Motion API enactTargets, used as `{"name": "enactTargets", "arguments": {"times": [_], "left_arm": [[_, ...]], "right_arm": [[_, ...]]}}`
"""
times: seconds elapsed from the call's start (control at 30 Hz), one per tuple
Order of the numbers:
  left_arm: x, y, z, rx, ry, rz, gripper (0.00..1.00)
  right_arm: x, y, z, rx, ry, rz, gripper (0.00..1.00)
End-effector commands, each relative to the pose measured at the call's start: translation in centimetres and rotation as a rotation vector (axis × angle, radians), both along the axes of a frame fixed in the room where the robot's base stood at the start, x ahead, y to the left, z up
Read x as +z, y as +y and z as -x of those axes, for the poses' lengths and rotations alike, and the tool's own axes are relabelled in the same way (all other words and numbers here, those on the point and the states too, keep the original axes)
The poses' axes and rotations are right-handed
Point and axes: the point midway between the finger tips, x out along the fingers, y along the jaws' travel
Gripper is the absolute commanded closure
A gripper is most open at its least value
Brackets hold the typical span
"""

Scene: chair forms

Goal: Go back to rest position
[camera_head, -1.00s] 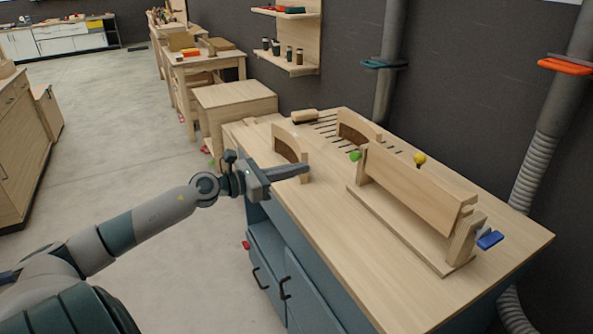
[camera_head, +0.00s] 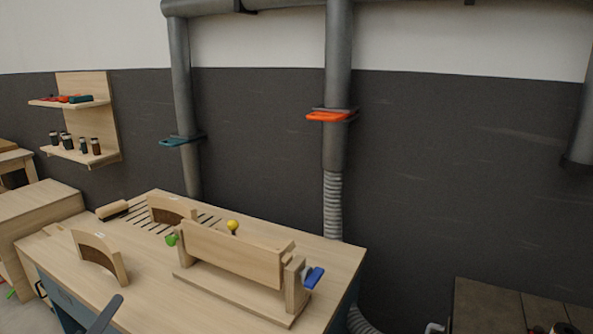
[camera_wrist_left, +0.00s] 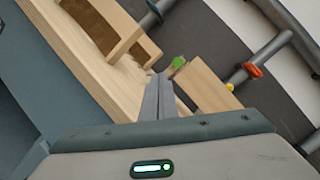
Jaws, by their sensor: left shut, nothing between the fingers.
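My left gripper (camera_head: 104,314) shows only as grey fingertips at the bottom edge of the head view, over the front edge of the workbench (camera_head: 140,292). In the left wrist view its fingers (camera_wrist_left: 158,97) are shut together with nothing between them. A curved wooden form (camera_head: 100,254) stands on the bench just beyond the fingers, apart from them. A wooden clamping jig (camera_head: 232,254) with green, yellow and blue knobs stands to the right. My right gripper is in neither view.
A second curved form (camera_head: 172,208) and a roller (camera_head: 113,210) lie at the back of the bench. A wall shelf (camera_head: 90,125) holds jars. Grey ducts (camera_head: 338,60) run down the wall. A darker wooden surface (camera_head: 500,310) is at lower right.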

Motion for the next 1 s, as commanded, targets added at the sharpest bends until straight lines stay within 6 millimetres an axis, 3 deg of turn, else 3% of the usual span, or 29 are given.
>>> {"name": "enactTargets", "arguments": {"times": [0.1,0.27,0.4,0.5,0.7,1.0], "left_arm": [[-4.7,-0.5,2.9,0.144,0.081,0.36,1.0],[-12.1,-2.2,8.1,0.362,0.225,0.81,1.0],[-18.2,-5.6,13.5,0.557,0.371,1.14,1.0],[-21.6,-8.8,17.6,0.691,0.479,1.333,1.0],[-25.1,-14.3,23.7,0.886,0.648,1.565,1.0],[-26.5,-19.9,29.3,1.062,0.81,1.729,1.0]], "right_arm": [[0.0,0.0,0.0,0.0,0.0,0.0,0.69],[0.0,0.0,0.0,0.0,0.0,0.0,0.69],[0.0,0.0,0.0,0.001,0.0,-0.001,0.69],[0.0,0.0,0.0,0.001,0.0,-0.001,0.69],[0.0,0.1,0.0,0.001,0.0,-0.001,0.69],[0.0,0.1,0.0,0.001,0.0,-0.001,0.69]]}}
